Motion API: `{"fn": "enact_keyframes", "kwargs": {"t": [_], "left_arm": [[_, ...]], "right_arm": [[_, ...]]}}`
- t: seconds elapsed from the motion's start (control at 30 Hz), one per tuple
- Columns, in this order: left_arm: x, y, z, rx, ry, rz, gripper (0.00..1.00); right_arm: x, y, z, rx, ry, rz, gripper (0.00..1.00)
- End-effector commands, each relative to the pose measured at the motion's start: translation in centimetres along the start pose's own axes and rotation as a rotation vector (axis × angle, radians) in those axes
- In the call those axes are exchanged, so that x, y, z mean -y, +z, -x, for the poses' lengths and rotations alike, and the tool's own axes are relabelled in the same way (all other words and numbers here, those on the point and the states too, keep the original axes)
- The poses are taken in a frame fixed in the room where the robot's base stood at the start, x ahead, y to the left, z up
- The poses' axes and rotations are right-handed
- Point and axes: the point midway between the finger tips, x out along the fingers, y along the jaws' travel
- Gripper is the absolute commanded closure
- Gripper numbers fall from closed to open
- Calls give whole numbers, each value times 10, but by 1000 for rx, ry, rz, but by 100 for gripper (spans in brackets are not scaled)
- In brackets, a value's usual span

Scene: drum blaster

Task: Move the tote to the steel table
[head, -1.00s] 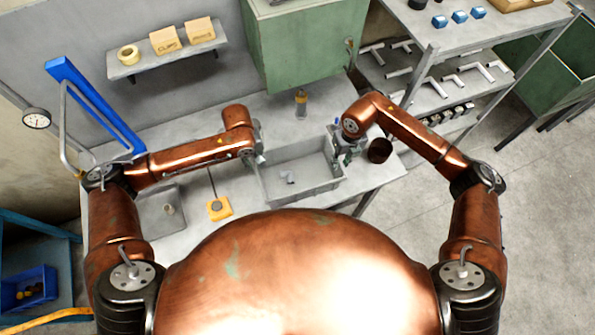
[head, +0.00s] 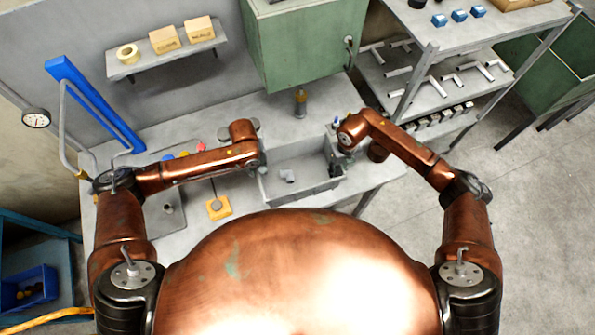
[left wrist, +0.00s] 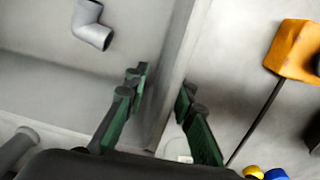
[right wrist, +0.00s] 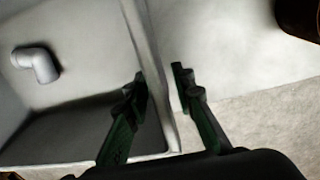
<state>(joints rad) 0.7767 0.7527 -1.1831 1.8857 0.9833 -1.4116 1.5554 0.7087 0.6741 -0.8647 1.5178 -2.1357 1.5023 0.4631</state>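The tote (head: 270,193) is an open grey box on a long grey bench top (head: 190,238). A grey pipe elbow (head: 288,176) lies inside it and also shows in the left wrist view (left wrist: 92,26) and the right wrist view (right wrist: 38,63). My left gripper (left wrist: 163,92) is open, with its fingers on either side of the tote's left wall. My right gripper (right wrist: 160,84) is open, with its fingers on either side of the right wall and a gap on the outer side. In the head view my left gripper is mostly hidden by its arm.
A yellow block with a rod (head: 218,207) stands left of the tote. A small bottle (head: 300,103) stands behind it, below a green cabinet (head: 300,45). A dark copper-coloured round thing (head: 379,152) is right of the tote. A rack (head: 440,95) with pipe pieces stands further right.

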Motion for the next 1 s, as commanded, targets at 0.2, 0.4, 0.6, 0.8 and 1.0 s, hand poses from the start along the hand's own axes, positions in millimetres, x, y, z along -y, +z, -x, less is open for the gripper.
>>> {"fn": "enact_keyframes", "kwargs": {"t": [0.2, 0.4, 0.6, 0.8, 1.0], "left_arm": [[-1, 0, -6, -1, 2, -1, 77], [-1, 0, -6, -1, 2, -1, 78], [-1, 0, -6, -1, 1, -1, 92], [-1, 0, -6, 0, 3, -1, 100], [-2, 1, -5, 0, 5, -2, 100]], "right_arm": [[0, 0, -6, 0, 0, 0, 77], [0, 0, -6, 0, 0, 0, 78], [0, 0, -6, 0, 0, 0, 92], [-1, 0, -6, 1, 2, 1, 100], [-2, 1, -5, 2, 3, 2, 100]]}}
